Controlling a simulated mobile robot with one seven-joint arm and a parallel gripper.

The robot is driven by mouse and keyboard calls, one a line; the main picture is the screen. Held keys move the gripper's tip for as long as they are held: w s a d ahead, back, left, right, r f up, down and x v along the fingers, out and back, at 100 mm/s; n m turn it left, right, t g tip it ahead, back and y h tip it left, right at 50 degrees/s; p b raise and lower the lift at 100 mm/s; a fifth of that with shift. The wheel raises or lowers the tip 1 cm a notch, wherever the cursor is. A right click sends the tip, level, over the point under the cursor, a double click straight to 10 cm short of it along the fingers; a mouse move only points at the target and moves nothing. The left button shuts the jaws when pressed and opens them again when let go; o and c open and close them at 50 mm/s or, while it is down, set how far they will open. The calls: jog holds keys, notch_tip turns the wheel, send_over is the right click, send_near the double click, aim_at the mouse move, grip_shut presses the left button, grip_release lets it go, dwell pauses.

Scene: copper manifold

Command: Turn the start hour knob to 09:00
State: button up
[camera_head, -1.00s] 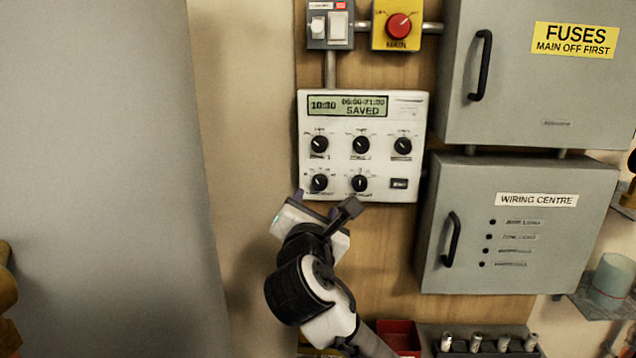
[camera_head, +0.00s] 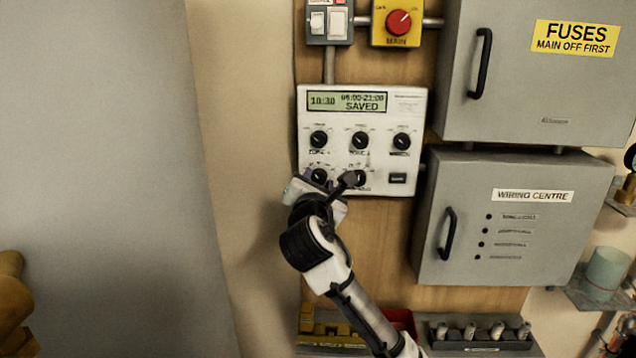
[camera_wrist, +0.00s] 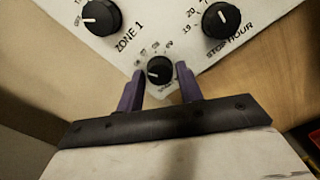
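The white controller panel (camera_head: 412,120) hangs on the wooden board. Its display (camera_head: 346,101) reads 10:30 and SAVED; the hour range is blurred. The start hour knob (camera_wrist: 160,70) is the black lower-left knob, also partly visible in the head view (camera_head: 319,175). Its label is mostly hidden. My gripper (camera_wrist: 160,80) is open, with one purple finger on each side of this knob and gaps showing between. In the head view my gripper (camera_head: 320,182) is at the panel's lower-left corner.
The stop hour knob (camera_wrist: 221,20) and zone 1 knob (camera_wrist: 101,17) are close by. A button (camera_head: 398,178) sits at the panel's lower right. Grey fuse (camera_head: 500,90) and wiring (camera_head: 480,260) boxes stand to the right. The wall left of the panel is clear.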

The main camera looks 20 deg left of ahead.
jog(key=c, duration=0.6)
jog(key=shift+o, duration=0.2)
jog(key=shift+m, duration=0.4)
jog(key=m+b, duration=0.1)
jog(key=m, duration=0.1)
jog(key=shift+f+m, duration=0.1)
jog(key=shift+m, duration=0.3)
jog(key=m, duration=0.3)
jog(key=shift+m+b, duration=0.35)
jog(key=shift+m, duration=0.05)
jog(key=m, duration=1)
jog(key=shift+m, duration=0.4)
